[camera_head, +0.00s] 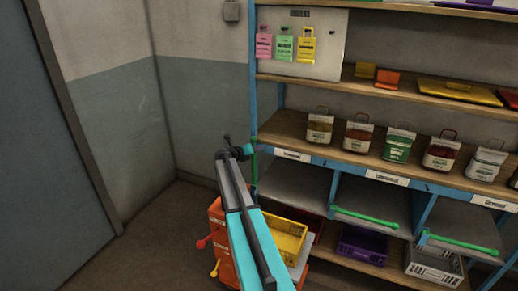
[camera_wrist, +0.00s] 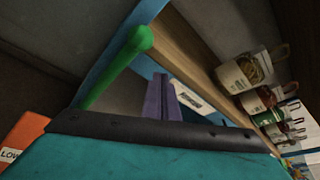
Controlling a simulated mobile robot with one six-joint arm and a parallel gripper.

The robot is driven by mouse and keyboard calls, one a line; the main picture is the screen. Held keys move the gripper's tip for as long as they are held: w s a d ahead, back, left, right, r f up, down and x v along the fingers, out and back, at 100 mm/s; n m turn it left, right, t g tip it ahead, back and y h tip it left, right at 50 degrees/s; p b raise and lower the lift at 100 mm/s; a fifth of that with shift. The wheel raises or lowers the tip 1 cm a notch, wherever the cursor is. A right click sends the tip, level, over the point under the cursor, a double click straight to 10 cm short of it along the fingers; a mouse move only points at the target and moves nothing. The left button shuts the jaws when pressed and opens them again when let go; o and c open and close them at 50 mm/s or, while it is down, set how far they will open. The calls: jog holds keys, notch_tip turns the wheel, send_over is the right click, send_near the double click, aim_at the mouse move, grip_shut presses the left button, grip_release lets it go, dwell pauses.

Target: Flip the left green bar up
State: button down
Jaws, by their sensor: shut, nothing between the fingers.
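The left green bar (camera_head: 254,166) shows in the head view as a short, steep green strip at the blue left post of the shelf. My gripper (camera_head: 247,150) is at its upper part, partly hidden by my own arm. In the wrist view the green bar (camera_wrist: 112,68) runs steeply up to a round knob, left of my shut, empty purple-grey fingers (camera_wrist: 161,80). The bar's lower end is hidden behind the dark edge of my gripper body. I cannot tell whether gripper and bar touch.
Two other green bars, middle (camera_head: 365,218) and right (camera_head: 460,243), lie across the fronts of their bays. Jars (camera_head: 320,127) stand on the shelf above. Open floor lies left.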

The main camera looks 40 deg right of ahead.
jog(key=a+b, duration=0.2)
jog(key=a, duration=0.5)
jog(key=shift+s+a+r, duration=0.15)
dwell(0.3)
